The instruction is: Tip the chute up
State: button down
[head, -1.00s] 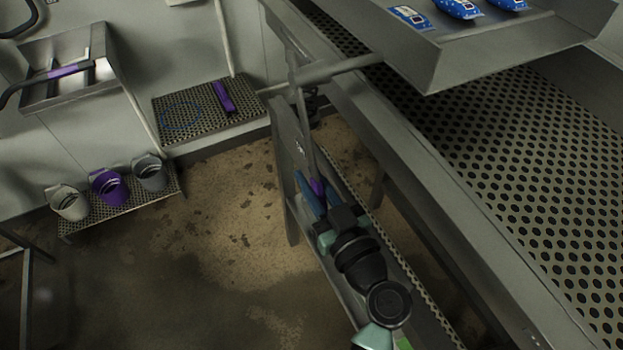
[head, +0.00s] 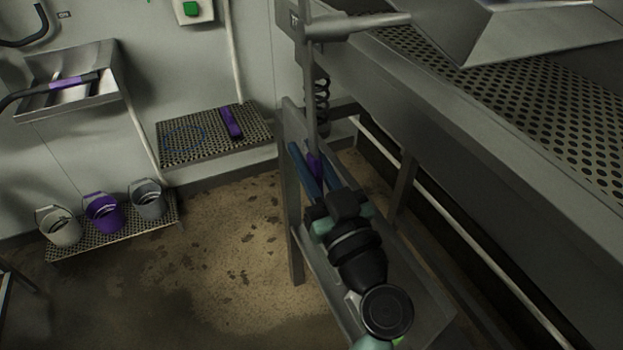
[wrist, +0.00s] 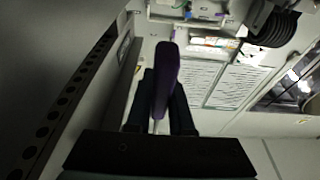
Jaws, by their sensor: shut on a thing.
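The chute (head: 540,38) is a grey metal tray at the top right of the head view, above a perforated table. Only its near end shows and its inside is mostly out of frame. A round bar (head: 365,25) runs toward it from an upright grey lever rod (head: 310,90). The lever's purple grip (head: 315,165) is at the rod's lower end. My gripper (head: 318,170), with blue fingers, is shut on this purple grip. In the wrist view the purple grip (wrist: 165,80) stands between my dark fingers.
The perforated table (head: 500,110) fills the right side. A narrow metal ledge (head: 410,270) lies under my arm, and a dark spring (head: 322,100) hangs beside the rod. Buckets (head: 103,212) stand on a low rack at left. The floor between is clear.

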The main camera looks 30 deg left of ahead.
jog(key=shift+w+a+r, duration=0.1)
jog(key=shift+a, duration=0.05)
jog(key=c, duration=0.8)
grip_release()
jog(key=b+v, duration=0.4)
jog(key=v, duration=0.9)
